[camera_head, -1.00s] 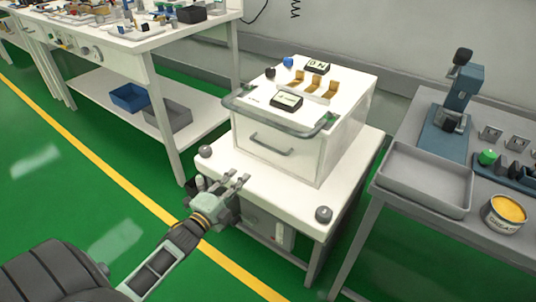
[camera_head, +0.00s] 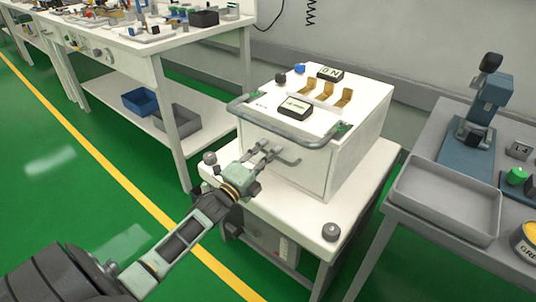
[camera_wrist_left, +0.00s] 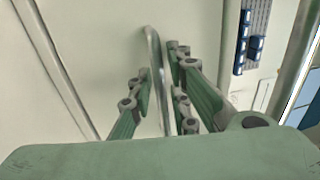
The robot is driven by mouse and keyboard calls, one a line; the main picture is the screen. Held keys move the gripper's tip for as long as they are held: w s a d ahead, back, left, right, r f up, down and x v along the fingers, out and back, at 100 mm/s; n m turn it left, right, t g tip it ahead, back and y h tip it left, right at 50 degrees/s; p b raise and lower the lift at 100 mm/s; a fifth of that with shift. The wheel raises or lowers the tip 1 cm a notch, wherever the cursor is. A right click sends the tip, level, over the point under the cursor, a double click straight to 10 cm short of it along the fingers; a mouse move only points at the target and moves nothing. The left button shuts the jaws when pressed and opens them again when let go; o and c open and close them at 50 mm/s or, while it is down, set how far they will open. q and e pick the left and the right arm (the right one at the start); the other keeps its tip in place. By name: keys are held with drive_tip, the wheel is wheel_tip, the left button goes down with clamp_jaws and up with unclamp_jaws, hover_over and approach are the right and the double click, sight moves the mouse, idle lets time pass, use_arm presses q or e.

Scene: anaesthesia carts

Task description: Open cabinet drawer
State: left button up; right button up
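The white cabinet (camera_head: 352,135) stands on a white cart, its drawer front (camera_head: 307,172) facing my left arm. The front looks flush with the box. A grey bar handle (camera_head: 288,161) sits on the drawer front. My left gripper (camera_head: 266,153) is at the left part of this handle. In the left wrist view, the handle (camera_wrist_left: 157,75) runs between the two open green fingers (camera_wrist_left: 160,95), nearer the right one; I cannot tell whether it touches. The handle's left end is partly hidden by the gripper in the head view. My right gripper is not in view.
A grey rail (camera_head: 290,138) runs along the cabinet's upper front edge, above the handle. The cart's top (camera_head: 300,216) has round grey knobs at its corners. A grey table with a tray (camera_head: 446,205) stands at right, a white workbench (camera_head: 160,40) at left.

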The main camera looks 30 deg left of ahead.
use_arm(q)
clamp_jaws()
idle(0.4)
drive_tip(key=shift+s, duration=0.1)
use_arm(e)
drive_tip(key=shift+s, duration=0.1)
